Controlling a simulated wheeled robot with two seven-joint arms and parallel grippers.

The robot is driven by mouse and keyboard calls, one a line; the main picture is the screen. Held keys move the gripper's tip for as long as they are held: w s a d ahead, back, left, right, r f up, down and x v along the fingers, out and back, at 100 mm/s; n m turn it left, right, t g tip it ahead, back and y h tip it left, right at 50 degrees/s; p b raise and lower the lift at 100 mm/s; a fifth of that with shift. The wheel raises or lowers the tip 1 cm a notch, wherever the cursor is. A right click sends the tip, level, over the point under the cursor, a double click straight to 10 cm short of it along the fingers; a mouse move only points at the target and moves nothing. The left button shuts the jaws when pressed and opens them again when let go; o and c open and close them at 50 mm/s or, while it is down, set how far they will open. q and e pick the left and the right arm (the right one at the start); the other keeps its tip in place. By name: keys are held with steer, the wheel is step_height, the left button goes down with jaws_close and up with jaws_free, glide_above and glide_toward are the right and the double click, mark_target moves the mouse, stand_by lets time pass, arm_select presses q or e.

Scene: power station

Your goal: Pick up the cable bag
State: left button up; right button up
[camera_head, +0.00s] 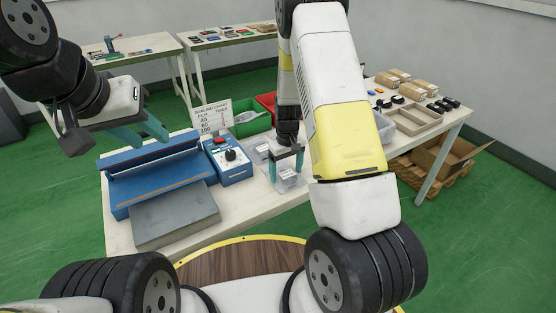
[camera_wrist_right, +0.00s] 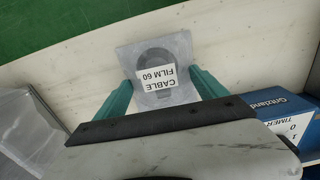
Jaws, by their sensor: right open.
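The cable bag (camera_head: 288,180) is a clear bag with a dark coiled cable inside. It lies on the white table, near its front edge. In the right wrist view the bag (camera_wrist_right: 178,96) shows a white label reading "CABLE FILM 60", upside down. My right gripper (camera_head: 286,168) is open above the bag, pointing down. In the right wrist view its teal fingers (camera_wrist_right: 163,84) stand either side of the bag; contact cannot be told. My left gripper (camera_head: 143,130) is open and empty, raised over the table's left end.
A blue sealer (camera_head: 152,165) with a grey plate (camera_head: 174,216) and a blue timer box (camera_head: 229,161) stand left of the bag. Another clear bag (camera_head: 259,149) lies close behind it. Green (camera_head: 252,124) and red bins and a sign (camera_head: 212,117) stand at the back.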

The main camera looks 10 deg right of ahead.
steer(key=c, duration=1.4)
steer(key=shift+c, duration=0.4)
steer(key=shift+r, duration=0.15)
